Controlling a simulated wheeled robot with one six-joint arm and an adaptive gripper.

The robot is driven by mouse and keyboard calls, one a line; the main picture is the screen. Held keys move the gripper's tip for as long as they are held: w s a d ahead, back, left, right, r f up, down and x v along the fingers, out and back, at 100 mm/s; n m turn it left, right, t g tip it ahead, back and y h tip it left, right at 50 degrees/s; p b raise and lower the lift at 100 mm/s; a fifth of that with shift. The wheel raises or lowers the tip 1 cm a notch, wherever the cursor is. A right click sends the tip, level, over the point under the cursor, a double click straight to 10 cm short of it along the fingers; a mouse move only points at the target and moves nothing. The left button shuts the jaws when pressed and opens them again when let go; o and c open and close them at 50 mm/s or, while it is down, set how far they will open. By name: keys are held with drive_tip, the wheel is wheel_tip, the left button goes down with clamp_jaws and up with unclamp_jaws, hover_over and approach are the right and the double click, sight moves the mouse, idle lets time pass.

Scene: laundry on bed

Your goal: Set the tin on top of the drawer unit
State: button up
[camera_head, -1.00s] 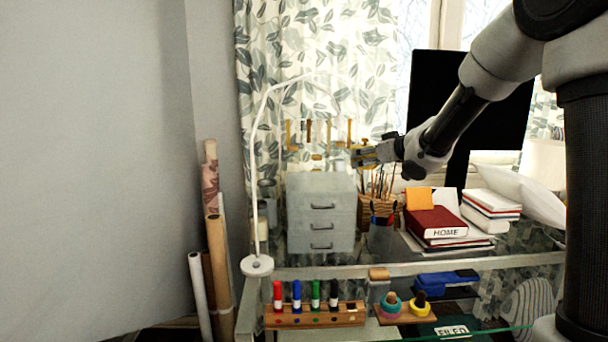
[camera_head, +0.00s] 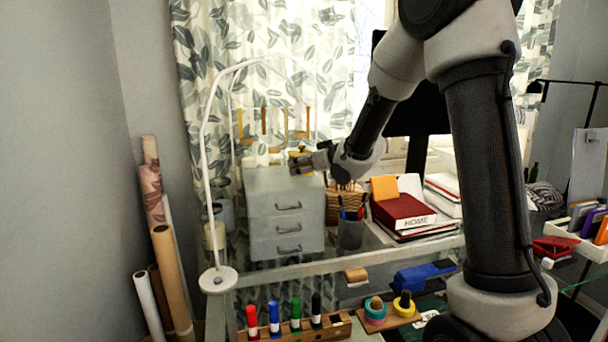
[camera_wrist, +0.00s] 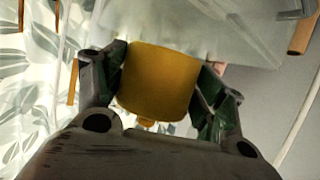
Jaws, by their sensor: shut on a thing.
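The tin is a yellow round tin (camera_wrist: 157,80) held between the two fingers of my gripper (camera_wrist: 160,88) in the wrist view. In the head view the yellow tin (camera_head: 299,154) shows small at the tip of my gripper (camera_head: 302,164). It is at the right part of the drawer unit's top, near its right edge; I cannot tell whether it touches the surface. The drawer unit (camera_head: 288,224) is a grey box with several handled drawers. Its pale top also shows beyond the tin in the wrist view (camera_wrist: 195,25).
The left part of the unit's top looks clear.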

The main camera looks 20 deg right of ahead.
drive_tip(key=shift+f, duration=1.45)
drive_tip(key=o, duration=1.3)
drive_tip(key=shift+f, duration=0.15)
